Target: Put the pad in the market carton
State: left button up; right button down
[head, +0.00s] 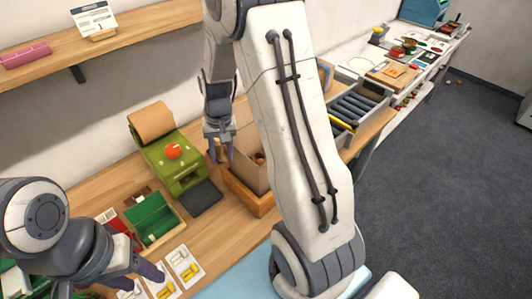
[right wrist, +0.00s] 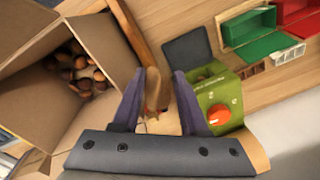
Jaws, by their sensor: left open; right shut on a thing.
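A brown paper pad (right wrist: 153,92) is between the fingers of my right gripper (right wrist: 158,103) in the right wrist view, partly hidden by them. The open cardboard carton (right wrist: 112,35) is at the left there, with chestnuts (right wrist: 80,70) inside. In the head view, my right gripper (head: 219,152) points down beside the carton (head: 247,152), between it and the green dispenser (head: 172,150); the pad is too small to make out there. My right arm hides part of the carton. My left gripper (head: 137,280) is open and empty at the lower left.
A brown paper roll (head: 151,120) tops the dispenser. A green box (head: 153,219) and picture cards (head: 184,265) are nearer my left arm.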

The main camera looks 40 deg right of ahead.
aim_at(226, 149)
jog(key=shift+m, duration=0.9)
jog(key=r, duration=0.2)
jog(key=d+r+p, duration=0.2)
jog(key=r, duration=0.1)
jog(key=shift+s+r, duration=0.1)
jog(key=shift+r, duration=0.2)
jog(key=d+f+m+h+b, duration=0.1)
jog(key=d+f+m+b, duration=0.1)
jog(key=d+f+m, duration=0.5)
jog(key=d+f+m+b, duration=0.15)
jog(key=d+m, duration=0.35)
jog(key=m, duration=0.7)
jog(key=f, duration=0.5)
jog(key=f+p, duration=0.1)
jog(key=f, duration=0.1)
jog(key=shift+s+f, duration=0.3)
jog(key=shift+s, duration=0.05)
jog(key=shift+f, duration=0.5)
pick_arm(q)
jog(key=m, duration=0.1)
jog(key=r+m, duration=0.1)
jog(key=shift+s+a+m, duration=0.1)
jog(key=shift+a+m, duration=0.15)
jog(key=shift+m, duration=0.15)
jog(key=shift+f, duration=0.1)
pick_arm(e)
jog(key=shift+f, duration=0.1)
